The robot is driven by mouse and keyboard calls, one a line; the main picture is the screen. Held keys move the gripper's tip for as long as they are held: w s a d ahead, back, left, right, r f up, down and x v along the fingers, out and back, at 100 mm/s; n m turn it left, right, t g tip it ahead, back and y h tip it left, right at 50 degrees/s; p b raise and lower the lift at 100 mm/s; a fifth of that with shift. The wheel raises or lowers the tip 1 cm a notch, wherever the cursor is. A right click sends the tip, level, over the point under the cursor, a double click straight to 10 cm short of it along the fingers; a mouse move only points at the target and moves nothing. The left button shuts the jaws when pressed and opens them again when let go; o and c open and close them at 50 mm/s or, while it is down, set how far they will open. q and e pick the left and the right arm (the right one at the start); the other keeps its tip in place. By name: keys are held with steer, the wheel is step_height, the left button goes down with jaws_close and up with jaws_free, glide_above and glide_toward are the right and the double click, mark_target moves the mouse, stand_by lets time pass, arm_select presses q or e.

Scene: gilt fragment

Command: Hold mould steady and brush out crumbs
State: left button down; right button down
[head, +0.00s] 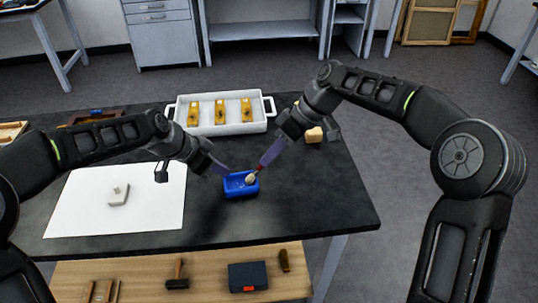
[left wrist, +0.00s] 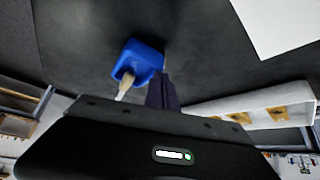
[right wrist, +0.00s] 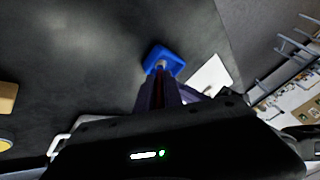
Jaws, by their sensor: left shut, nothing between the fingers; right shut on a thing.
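The blue mould (head: 240,188) stands on the black table, right of the white sheet. It also shows in the left wrist view (left wrist: 143,55) and in the right wrist view (right wrist: 165,56). My right gripper (head: 268,157) is shut on a brush (head: 257,172) with a red handle, and its pale bristle head is inside the mould. My left gripper (head: 224,172) is shut and empty, its fingertips at the mould's back left edge; I cannot tell whether they touch it. No crumbs can be made out inside the mould.
A white tray (head: 220,128) with several yellow-gold pieces stands behind the mould. A white sheet (head: 80,222) with a small pale block (head: 119,195) lies at left. A tan block (head: 314,135) is at back right. The table's right front is clear.

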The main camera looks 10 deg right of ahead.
steer(key=shift+s+a+f, duration=0.1)
steer(key=shift+s+a, duration=0.1)
steer(key=shift+a, duration=1.7)
steer(key=shift+w+d, duration=0.2)
steer(key=shift+d, duration=1.75)
steer(key=shift+r, duration=3)
